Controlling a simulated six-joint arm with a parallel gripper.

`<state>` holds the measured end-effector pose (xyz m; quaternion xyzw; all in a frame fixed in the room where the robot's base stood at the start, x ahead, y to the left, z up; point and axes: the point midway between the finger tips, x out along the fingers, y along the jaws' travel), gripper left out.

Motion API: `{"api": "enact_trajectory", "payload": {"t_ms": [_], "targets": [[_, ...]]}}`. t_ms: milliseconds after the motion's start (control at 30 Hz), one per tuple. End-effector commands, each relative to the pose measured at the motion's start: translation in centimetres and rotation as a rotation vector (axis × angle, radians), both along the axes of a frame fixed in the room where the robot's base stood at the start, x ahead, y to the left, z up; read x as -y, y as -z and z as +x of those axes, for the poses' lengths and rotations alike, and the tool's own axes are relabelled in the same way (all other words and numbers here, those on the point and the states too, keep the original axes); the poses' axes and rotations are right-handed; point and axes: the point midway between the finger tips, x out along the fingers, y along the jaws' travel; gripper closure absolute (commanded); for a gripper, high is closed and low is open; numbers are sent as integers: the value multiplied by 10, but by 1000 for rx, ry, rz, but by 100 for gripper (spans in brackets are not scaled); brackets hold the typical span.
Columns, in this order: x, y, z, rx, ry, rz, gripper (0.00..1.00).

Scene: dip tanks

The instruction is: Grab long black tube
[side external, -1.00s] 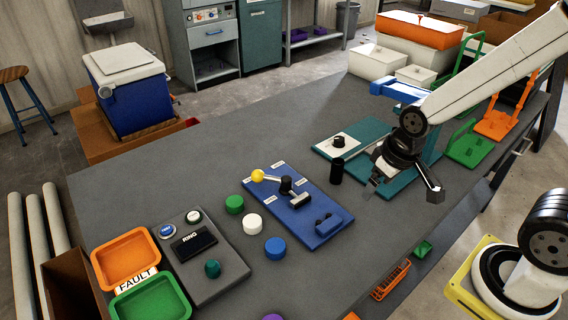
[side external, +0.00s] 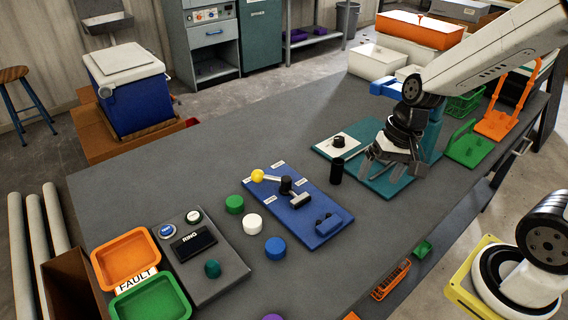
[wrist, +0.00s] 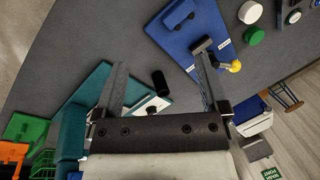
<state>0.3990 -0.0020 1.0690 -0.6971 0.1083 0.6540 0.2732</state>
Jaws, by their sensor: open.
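The long black tube (side external: 336,171) stands upright on the grey table, beside the front corner of the teal plate with the white panel. It also shows between my fingers in the wrist view (wrist: 160,83), a little ahead of the gripper body. My gripper (side external: 383,180) is open and empty, to the right of the tube in the side view and apart from it. In the wrist view my gripper (wrist: 162,78) has its two fingers spread wide on either side of the tube.
A blue plate (side external: 300,205) with a yellow-knobbed lever lies left of the tube. The teal plate (side external: 362,142) with a white panel and knob is just behind it. Green, white and blue discs lie further left. Table in front of the tube is clear.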

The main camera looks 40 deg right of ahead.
Motion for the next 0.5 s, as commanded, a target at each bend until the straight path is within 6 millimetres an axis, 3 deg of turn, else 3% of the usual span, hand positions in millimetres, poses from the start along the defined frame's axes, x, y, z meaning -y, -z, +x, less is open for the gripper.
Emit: {"api": "enact_trajectory", "payload": {"t_ms": [267, 500], "targets": [[5, 5, 23, -127, 466, 296, 7], [20, 3, 55, -210, 852, 579, 7]]}}
